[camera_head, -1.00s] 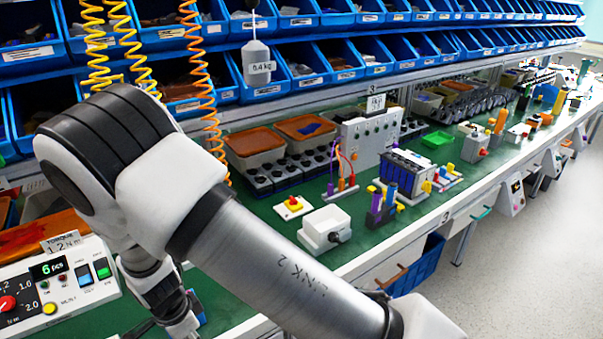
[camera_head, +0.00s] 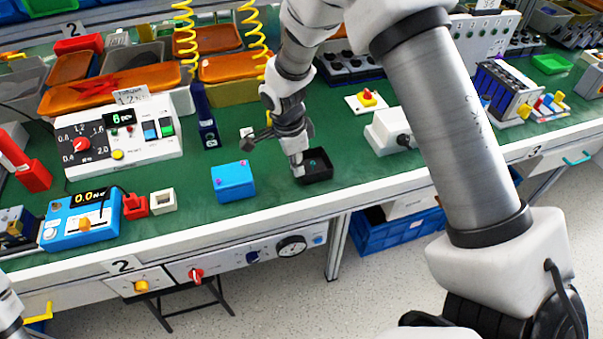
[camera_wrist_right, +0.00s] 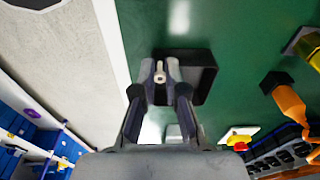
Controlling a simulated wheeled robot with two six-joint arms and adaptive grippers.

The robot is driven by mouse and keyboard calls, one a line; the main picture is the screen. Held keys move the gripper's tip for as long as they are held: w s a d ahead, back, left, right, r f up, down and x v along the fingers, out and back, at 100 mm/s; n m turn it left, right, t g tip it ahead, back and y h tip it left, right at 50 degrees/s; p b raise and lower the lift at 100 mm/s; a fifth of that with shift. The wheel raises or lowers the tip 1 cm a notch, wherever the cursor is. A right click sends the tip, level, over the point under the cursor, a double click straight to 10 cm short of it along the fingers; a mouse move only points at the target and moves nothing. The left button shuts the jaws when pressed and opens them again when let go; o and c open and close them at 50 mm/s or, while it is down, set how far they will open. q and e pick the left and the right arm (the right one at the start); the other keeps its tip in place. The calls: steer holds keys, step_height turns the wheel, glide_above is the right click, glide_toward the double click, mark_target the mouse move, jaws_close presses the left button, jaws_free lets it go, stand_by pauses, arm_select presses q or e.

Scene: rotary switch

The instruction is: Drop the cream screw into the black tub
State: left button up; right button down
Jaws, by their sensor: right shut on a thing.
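The black tub (camera_head: 318,178) is a small, dark square box on the green bench top, and it also shows in the right wrist view (camera_wrist_right: 205,85). My right gripper (camera_head: 299,170) points down at the left side of the tub. In the right wrist view my right gripper (camera_wrist_right: 161,88) is shut on the cream screw (camera_wrist_right: 160,73), whose pale ringed head shows between the fingertips. The screw overlaps the tub's left part there; its height above the tub is hard to tell. My left gripper is not in view.
A blue box (camera_head: 233,182) stands left of the tub. A white box with a dark knob (camera_head: 392,130) stands to its right, and a yellow-based red button (camera_head: 368,98) lies behind. The bench's front edge runs close in front of the tub.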

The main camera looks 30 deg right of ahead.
steer(key=shift+w+d, duration=1.05)
steer(key=shift+w, duration=0.1)
steer(key=shift+w+d+f, duration=0.15)
steer(key=shift+d+f, duration=0.1)
steer(key=f+b, duration=0.2)
steer(key=b, duration=0.1)
steer(key=shift+s+f, duration=0.25)
steer(key=shift+f, duration=0.15)
steer(key=shift+a+f, duration=0.15)
steer(key=shift+w, duration=0.2)
steer(key=c, duration=1.7)
jaws_free()
steer(key=shift+w+f, duration=0.15)
steer(key=shift+o, duration=1)
steer(key=shift+s+r, duration=0.2)
steer(key=shift+w+r, duration=0.15)
steer(key=shift+r, duration=0.15)
step_height(320, 180, up, 11)
steer(key=a, duration=0.1)
steer(key=shift+r, duration=0.15)
steer(key=shift+a, duration=0.1)
